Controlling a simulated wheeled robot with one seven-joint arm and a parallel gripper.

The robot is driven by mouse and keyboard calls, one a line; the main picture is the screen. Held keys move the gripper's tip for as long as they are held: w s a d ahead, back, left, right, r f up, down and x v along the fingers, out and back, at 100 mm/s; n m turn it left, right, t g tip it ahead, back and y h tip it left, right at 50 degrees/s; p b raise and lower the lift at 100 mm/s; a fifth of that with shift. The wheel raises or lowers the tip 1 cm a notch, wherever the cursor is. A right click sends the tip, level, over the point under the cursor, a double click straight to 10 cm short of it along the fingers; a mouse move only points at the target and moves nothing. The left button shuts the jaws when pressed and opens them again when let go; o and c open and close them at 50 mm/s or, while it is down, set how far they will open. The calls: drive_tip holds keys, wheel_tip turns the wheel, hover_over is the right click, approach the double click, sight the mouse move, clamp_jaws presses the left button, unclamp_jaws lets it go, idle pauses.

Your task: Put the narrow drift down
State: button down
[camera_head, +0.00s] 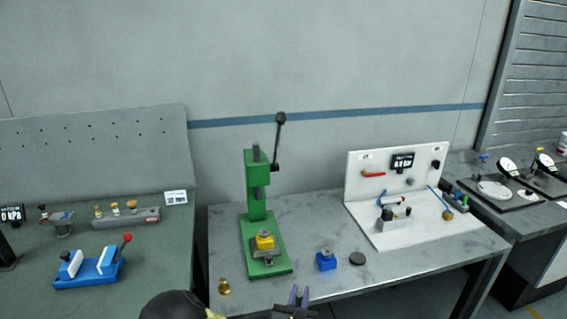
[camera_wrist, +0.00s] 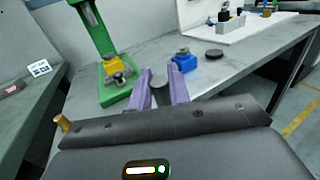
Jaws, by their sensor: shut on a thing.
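My gripper (camera_head: 297,298) is low in the middle of the head view, in front of the grey bench. In the wrist view, its two purple fingers (camera_wrist: 161,88) are shut on a small grey round piece (camera_wrist: 158,82), which I take to be the narrow drift. The head view does not show the held piece clearly. Its lower end is hidden, so I cannot tell whether it touches the bench.
The grey bench (camera_head: 330,283) carries a green press (camera_head: 258,205) with a yellow block (camera_head: 265,241), a brass piece (camera_head: 224,287), a blue block (camera_head: 326,262) and a dark disc (camera_head: 357,258). A white panel stand (camera_head: 425,235) is at right. Bare bench shows around these.

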drive_tip(key=w+d+f+n+y, duration=0.1)
drive_tip(key=d+f+y, duration=0.3)
drive_tip(key=d+f, duration=0.7)
drive_tip(key=shift+w+f+n, duration=0.2)
drive_tip(key=shift+f+n, duration=0.05)
drive_tip(key=shift+n, duration=0.55)
